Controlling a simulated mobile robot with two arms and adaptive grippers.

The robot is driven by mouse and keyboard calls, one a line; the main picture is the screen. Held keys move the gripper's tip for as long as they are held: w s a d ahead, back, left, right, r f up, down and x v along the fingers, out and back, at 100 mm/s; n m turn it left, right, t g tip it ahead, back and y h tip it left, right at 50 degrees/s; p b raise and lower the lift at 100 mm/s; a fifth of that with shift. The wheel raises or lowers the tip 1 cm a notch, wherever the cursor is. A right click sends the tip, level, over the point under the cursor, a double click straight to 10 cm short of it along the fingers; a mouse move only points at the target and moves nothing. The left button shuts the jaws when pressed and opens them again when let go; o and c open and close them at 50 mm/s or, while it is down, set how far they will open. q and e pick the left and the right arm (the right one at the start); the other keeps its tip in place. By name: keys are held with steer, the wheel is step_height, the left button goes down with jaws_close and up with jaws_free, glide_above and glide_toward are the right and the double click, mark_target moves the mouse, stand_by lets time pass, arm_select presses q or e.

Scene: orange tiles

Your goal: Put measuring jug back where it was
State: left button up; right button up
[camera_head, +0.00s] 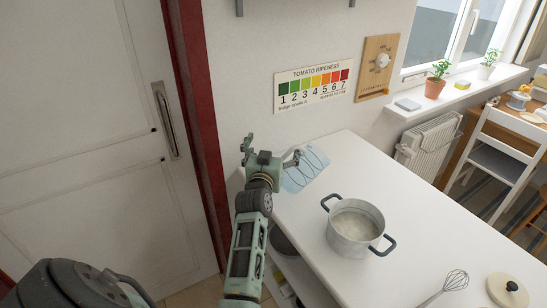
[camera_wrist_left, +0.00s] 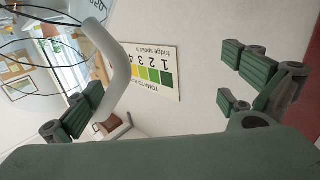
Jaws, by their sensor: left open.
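The measuring jug appears to be the clear, bluish thing with dark curved lines (camera_head: 307,168) on the white counter (camera_head: 345,150), near its left end. Its grey bent handle (camera_wrist_left: 117,62) shows large in the left wrist view, with dark lines beside it. My left gripper (camera_head: 270,155) is just left of the jug. Its fingers are spread wide, and nothing is clamped between them. In the left wrist view the handle overlaps the left-hand finger; I cannot tell whether they touch. My right gripper is not in view.
A two-handled pot (camera_head: 352,238) with pale contents stands on the counter. A whisk (camera_head: 455,281) and a wooden-lidded container (camera_head: 508,291) are at the lower right. A tomato ripeness chart (camera_head: 312,86) hangs on the wall. A white door (camera_head: 80,150) is at the left.

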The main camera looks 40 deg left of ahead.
arm_select(q)
step_height(320, 180, up, 6)
steer(key=shift+f, duration=0.25)
jaws_close()
stand_by(1.0)
steer(key=shift+f, duration=0.1)
stand_by(0.4)
